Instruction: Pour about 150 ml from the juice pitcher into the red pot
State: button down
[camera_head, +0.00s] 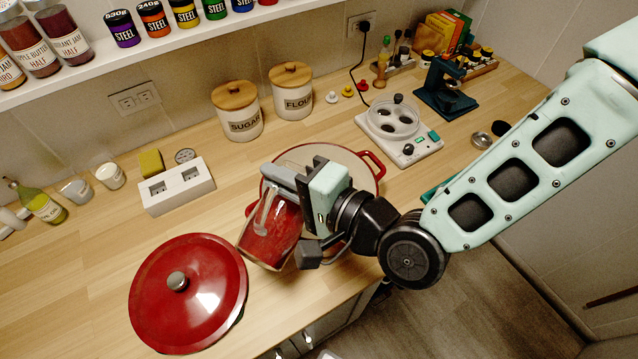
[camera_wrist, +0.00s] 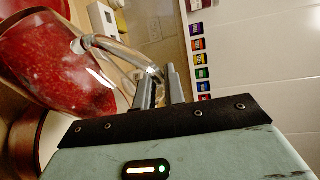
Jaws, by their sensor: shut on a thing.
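The juice pitcher (camera_head: 270,235) is clear glass with red juice inside. In the wrist view the pitcher (camera_wrist: 55,70) fills the left side, with its clear handle reaching to the fingers. My gripper (camera_head: 280,182) is shut on that handle; its fingers (camera_wrist: 160,88) show in the wrist view. The pitcher looks tilted and is at the front left of the red pot (camera_head: 377,162), overlapping its edge in the picture. The pot is open with a pale inside, partly hidden by my gripper. I see no clear stream of juice, and the level in the pot is hidden.
A red lid (camera_head: 205,275) lies on the counter at the left. A white socket box (camera_head: 178,190), a sugar canister (camera_head: 237,112) and a flour canister (camera_head: 291,92) stand behind. A white appliance (camera_head: 400,130) stands right of the pot. A jar shelf (camera_head: 150,50) overhangs the back.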

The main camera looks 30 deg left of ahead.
jog(key=shift+w+f+m, duration=0.5)
jog(key=shift+w+r+g, duration=0.1)
jog(key=shift+w+g, duration=0.05)
jog(key=shift+g, duration=0.15)
jog(key=shift+w+r, duration=0.1)
jog(key=shift+w, duration=0.25)
dwell(0.6)
jog(key=shift+w+d+r+m+p, duration=0.2)
jog(key=shift+w+r+m+p, duration=0.1)
jog(key=shift+m+p, duration=0.3)
dwell(1.5)
jog(key=shift+w+m, duration=0.15)
jog(key=shift+m, duration=0.15)
dwell(0.4)
